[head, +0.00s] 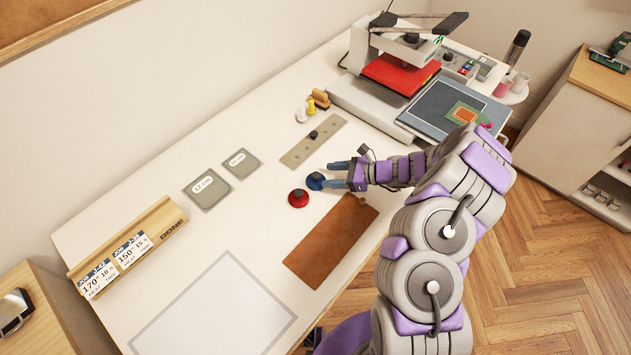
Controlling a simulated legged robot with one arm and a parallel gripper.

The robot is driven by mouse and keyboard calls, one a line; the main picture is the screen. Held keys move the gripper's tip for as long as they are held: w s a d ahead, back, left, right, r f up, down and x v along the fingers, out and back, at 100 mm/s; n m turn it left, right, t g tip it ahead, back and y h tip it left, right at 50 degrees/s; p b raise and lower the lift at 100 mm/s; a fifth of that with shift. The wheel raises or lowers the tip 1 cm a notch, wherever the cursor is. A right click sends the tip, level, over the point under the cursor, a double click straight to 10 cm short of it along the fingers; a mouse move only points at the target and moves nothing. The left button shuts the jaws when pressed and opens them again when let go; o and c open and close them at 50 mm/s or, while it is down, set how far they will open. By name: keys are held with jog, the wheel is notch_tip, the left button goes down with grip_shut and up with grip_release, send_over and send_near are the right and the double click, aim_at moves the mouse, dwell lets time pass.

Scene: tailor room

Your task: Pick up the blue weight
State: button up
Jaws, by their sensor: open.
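The blue weight (315,181) is a small round piece with a dark knob, standing on the white table. My gripper (331,174) reaches in from the right, with its fingers open. Its fingertips are right at the blue weight, and one finger partly covers it. I cannot tell whether the fingers touch it. A red weight (298,199) of similar shape stands just to the lower left of the blue one.
A brown leather piece (331,240) lies just below the weights. A grey strip with a dark knob (313,144) lies above. A heat press (390,85) stands at the back right. A wooden card holder (128,247) is at left. Two grey squares (207,188) lie left of the weights.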

aim_at(311, 179)
jog(key=shift+b+x, duration=0.65)
jog(key=shift+x, duration=3.2)
jog(key=shift+s+a+r, duration=0.1)
jog(key=shift+r, duration=0.15)
jog(key=shift+c, duration=0.3)
jog(key=shift+s+f, duration=0.1)
jog(key=shift+f, duration=0.05)
grip_shut()
